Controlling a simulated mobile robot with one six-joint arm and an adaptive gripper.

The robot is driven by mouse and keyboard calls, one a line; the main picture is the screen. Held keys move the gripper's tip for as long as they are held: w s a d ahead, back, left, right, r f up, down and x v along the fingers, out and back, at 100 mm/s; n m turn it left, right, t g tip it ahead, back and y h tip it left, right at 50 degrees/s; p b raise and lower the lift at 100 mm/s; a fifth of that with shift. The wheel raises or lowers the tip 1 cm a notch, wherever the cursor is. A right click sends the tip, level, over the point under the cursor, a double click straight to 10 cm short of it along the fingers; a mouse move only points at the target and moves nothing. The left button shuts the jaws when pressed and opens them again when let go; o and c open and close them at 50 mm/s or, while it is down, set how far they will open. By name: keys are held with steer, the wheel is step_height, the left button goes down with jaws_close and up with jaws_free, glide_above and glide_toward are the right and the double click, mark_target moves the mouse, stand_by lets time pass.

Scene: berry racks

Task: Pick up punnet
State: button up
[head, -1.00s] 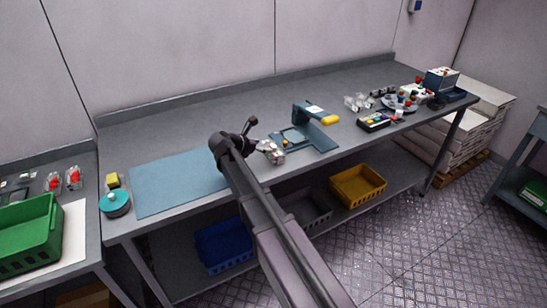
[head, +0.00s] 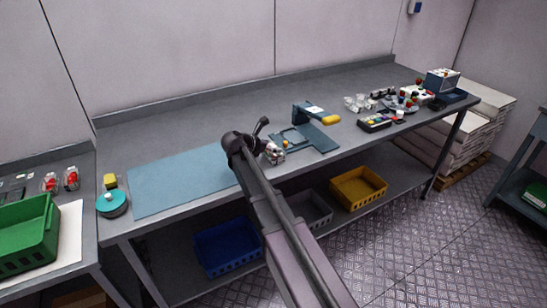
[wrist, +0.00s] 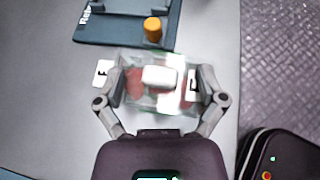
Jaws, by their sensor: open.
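A clear punnet (wrist: 147,97) with red fruit and a white patch on top lies between the fingers of my gripper (wrist: 162,78) in the wrist view. The fingers are open, one on each side of the punnet, close to its left and right ends. I cannot tell whether they touch it. In the head view the punnet (head: 275,154) is on the bench front, just right of my arm's end, which partly hides the gripper.
A blue stand with an orange knob (wrist: 153,28) is just beyond the punnet. A blue mat (head: 180,182) lies to the left. A green crate (head: 28,232) and other punnets (head: 71,178) are on the left table. Several small items crowd the bench's right end.

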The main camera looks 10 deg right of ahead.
stand_by(0.4)
jaws_close()
